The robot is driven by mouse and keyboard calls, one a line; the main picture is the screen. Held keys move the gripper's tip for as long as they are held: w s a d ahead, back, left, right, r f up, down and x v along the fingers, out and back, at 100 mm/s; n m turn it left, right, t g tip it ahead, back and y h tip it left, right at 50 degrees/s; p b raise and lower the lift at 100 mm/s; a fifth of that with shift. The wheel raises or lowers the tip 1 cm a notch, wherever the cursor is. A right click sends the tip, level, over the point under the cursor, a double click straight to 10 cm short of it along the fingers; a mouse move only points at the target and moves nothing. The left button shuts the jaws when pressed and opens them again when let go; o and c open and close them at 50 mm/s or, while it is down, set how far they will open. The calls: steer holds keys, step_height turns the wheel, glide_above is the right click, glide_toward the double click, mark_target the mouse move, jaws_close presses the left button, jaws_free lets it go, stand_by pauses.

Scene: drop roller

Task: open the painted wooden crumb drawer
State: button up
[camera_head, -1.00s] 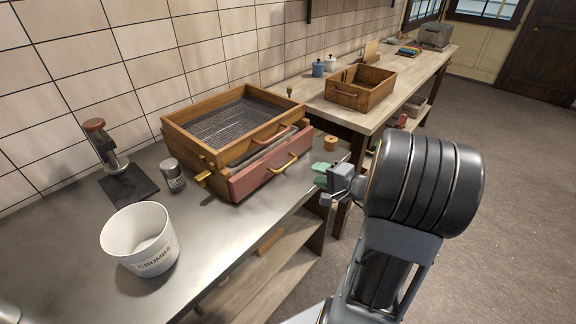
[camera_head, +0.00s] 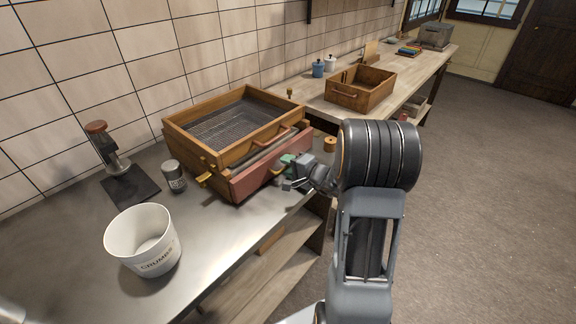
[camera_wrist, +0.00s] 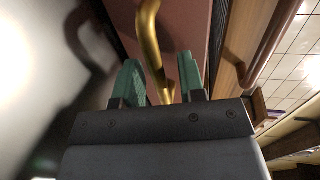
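The crumb drawer's painted red front (camera_head: 246,182) sits low in the wooden box, and it also shows in the wrist view (camera_wrist: 188,22). Its curved brass handle (camera_wrist: 150,40) lies between my gripper's fingers in the wrist view. My gripper (camera_head: 287,167) is open at the drawer front, with green pads (camera_wrist: 160,82) on either side of the handle. I see a gap beside the handle, so it does not look clamped. In the head view my gripper hides part of the handle.
The wooden box (camera_head: 180,127) holds a wire mesh and has a wooden upper handle above the drawer. A white crumbs bucket (camera_head: 125,240), a metal shaker (camera_head: 173,176) and a tamper-like tool (camera_head: 104,146) stand left. A wooden spool (camera_head: 330,144) stands right of the box.

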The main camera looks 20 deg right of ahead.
jaws_close()
steer(key=shift+s, duration=0.1)
stand_by(0.5)
